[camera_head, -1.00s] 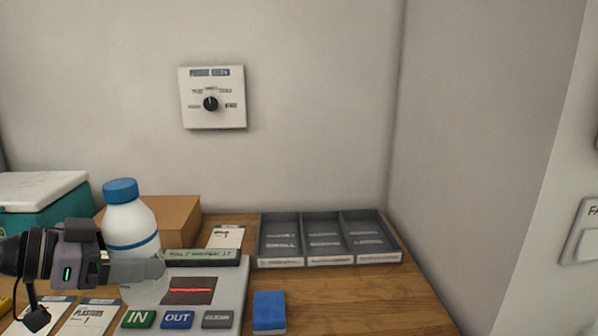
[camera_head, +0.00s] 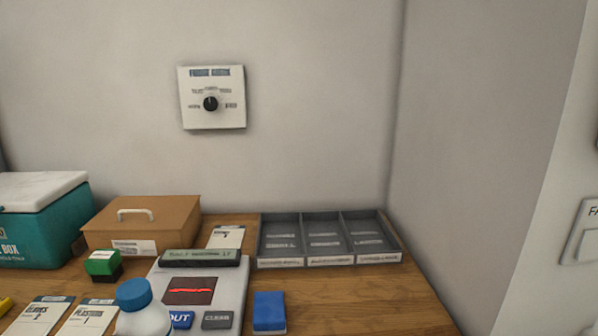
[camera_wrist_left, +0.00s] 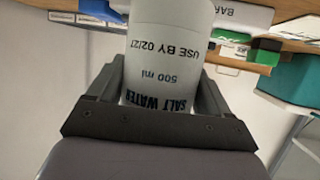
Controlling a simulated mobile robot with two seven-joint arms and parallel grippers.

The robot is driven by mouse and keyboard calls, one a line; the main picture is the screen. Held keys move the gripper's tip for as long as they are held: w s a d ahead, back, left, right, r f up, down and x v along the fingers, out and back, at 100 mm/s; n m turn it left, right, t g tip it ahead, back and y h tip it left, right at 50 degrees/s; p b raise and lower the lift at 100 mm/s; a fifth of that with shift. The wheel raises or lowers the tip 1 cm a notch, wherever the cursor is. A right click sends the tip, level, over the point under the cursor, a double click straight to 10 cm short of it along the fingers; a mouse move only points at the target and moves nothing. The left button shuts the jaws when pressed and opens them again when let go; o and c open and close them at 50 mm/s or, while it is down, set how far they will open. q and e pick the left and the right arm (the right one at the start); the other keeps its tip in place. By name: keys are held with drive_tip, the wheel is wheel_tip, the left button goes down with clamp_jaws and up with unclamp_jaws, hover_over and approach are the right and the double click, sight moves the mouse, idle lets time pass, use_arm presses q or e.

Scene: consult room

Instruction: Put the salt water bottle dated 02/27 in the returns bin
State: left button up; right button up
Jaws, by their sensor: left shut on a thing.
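The salt water bottle is white with a blue cap and shows at the bottom of the head view (camera_head: 142,312), its lower part cut off by the picture edge. In the left wrist view the bottle (camera_wrist_left: 168,45) shows the printed words "USE BY 02/27", "500 ml" and "SALT WATER". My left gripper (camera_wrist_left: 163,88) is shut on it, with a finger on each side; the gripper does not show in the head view. My right gripper is in neither view. I cannot make out a returns bin by name.
A grey three-compartment tray (camera_head: 259,240) with small labels stands at the back right. A scanner pad (camera_head: 233,284) with OUT and CLEAR buttons lies behind the bottle. A blue block (camera_head: 269,312), brown box (camera_head: 155,220), green stamp (camera_head: 103,264) and teal cool box (camera_head: 40,228) stand around. Right front wood is clear.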

use_arm(q)
drive_tip(key=f, duration=0.1)
drive_tip(key=s+f+n+y, duration=0.1)
drive_tip(key=f+n+y, duration=0.1)
drive_tip(key=shift+s+d, duration=0.25)
drive_tip(key=shift+d, duration=0.1)
drive_tip(key=shift+r, duration=0.15)
drive_tip(key=shift+a, duration=0.3)
